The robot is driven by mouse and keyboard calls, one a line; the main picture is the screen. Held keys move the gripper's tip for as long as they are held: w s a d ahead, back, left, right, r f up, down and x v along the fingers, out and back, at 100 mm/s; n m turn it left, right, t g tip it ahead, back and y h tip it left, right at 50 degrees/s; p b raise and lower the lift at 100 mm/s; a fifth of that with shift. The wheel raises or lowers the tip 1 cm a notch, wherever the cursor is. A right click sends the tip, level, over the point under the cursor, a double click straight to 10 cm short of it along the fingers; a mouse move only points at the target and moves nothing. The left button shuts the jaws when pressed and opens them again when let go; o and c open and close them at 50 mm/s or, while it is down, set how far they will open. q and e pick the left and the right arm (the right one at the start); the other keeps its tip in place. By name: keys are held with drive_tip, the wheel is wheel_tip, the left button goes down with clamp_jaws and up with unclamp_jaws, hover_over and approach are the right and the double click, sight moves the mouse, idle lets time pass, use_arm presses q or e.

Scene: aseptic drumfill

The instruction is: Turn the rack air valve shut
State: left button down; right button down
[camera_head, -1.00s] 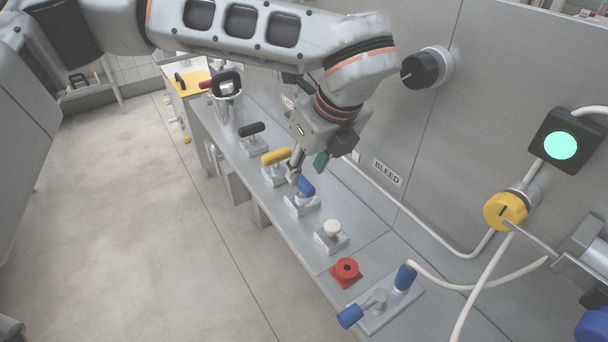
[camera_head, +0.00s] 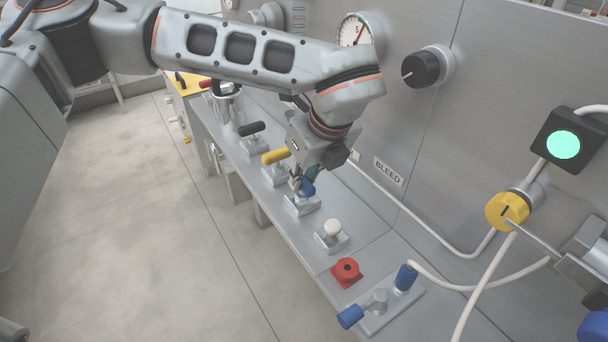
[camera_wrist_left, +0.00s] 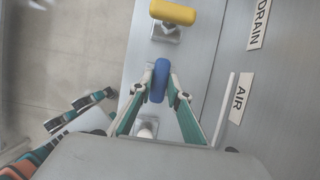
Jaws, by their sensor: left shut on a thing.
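The rack air valve with its blue handle (camera_head: 307,188) stands on the rack ledge between the yellow-handled valve and a white knob. In the left wrist view the blue handle (camera_wrist_left: 160,80) lies crosswise to the yellow handle, near the AIR label (camera_wrist_left: 238,98). My left gripper (camera_head: 302,180) reaches down onto it from above; in the left wrist view the fingertips (camera_wrist_left: 160,84) are shut on the handle from both sides. The fingers hide part of the handle in the head view. What looks like my right gripper (camera_wrist_left: 78,108) shows small at the left of the wrist view; its jaw state is unclear.
Close by are the yellow handle (camera_head: 275,156), a black handle (camera_head: 251,129), the white knob (camera_head: 332,228) and a red fitting (camera_head: 346,270). A wall panel with a black dial (camera_head: 421,69) and a yellow knob (camera_head: 507,210) rises behind. Open floor (camera_head: 150,230) lies in front.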

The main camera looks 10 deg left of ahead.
drive_tip(key=shift+s, duration=0.15)
use_arm(q)
drive_tip(key=shift+a+m+t+h, duration=0.1)
drive_tip(key=shift+m+t+h, duration=0.2)
drive_tip(key=shift+m, duration=0.7)
drive_tip(key=m, duration=0.2)
drive_tip(key=m+h, duration=0.1)
drive_tip(key=m, duration=0.1)
drive_tip(key=shift+s+a+h, duration=0.1)
drive_tip(key=shift+h, duration=0.2)
drive_tip(key=m+h, duration=0.1)
drive_tip(key=m, duration=0.2)
drive_tip(key=shift+a+m+t+b, duration=0.1)
drive_tip(key=shift+m+t+b, duration=0.2)
drive_tip(key=shift+m+b, duration=0.1)
drive_tip(key=shift+m+h, duration=0.5)
drive_tip(key=shift+m, duration=0.5)
drive_tip(key=m+h, duration=0.1)
drive_tip(key=m, duration=0.1)
drive_tip(key=shift+a+m, duration=0.1)
drive_tip(key=shift+m, duration=0.2)
drive_tip(key=shift+m+g+h, duration=0.5)
drive_tip(key=shift+m+h, duration=0.1)
drive_tip(key=shift+m, duration=1.1)
use_arm(e)
drive_tip(key=shift+s+f, duration=0.2)
drive_tip(key=shift+f, duration=0.25)
drive_tip(key=shift+w, duration=0.1)
